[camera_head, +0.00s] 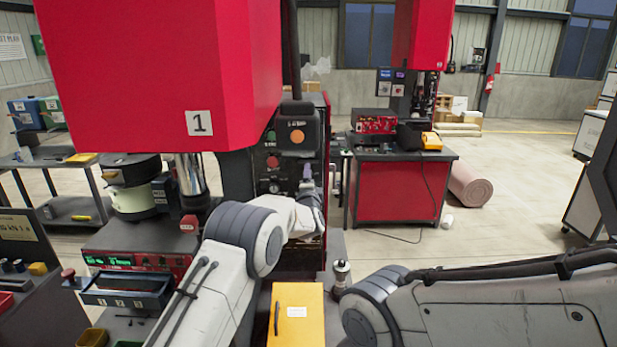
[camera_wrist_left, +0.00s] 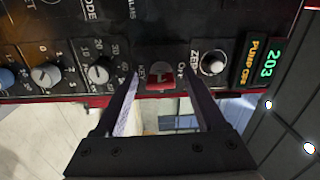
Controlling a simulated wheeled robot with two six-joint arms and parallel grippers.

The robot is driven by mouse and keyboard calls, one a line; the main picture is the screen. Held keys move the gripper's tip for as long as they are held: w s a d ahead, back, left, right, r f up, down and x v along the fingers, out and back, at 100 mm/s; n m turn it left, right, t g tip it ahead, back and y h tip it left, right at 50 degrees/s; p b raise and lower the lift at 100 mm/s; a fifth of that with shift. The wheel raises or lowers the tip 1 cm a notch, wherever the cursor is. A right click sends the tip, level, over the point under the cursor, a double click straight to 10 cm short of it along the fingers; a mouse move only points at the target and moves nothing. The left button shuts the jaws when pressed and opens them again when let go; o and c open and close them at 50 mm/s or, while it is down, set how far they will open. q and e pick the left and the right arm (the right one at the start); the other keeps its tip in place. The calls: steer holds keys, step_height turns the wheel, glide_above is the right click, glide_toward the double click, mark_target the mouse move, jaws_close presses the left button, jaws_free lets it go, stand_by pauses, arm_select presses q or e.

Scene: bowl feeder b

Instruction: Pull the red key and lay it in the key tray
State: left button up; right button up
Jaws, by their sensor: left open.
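In the left wrist view the red key (camera_wrist_left: 160,83) sits in a dark control panel (camera_wrist_left: 120,30), beside labels reading KEY and OFF. My left gripper (camera_wrist_left: 162,86) is open, with one finger on each side of the key. I cannot tell whether the fingers touch it. In the head view my left arm reaches to the panel on the dark column under the red machine, and its gripper (camera_head: 308,176) is small there. The key is not distinguishable in that view. I cannot tell which container is the key tray. My right gripper is out of view.
In the wrist view, knobs (camera_wrist_left: 100,72) and a toggle (camera_wrist_left: 213,63) flank the key. A bowl feeder (camera_head: 135,190) stands left.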

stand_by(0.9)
arm_select(q)
jaws_close()
steer(key=s+b, duration=0.1)
steer(key=s, duration=0.5)
stand_by(1.1)
steer(key=shift+d, duration=0.1)
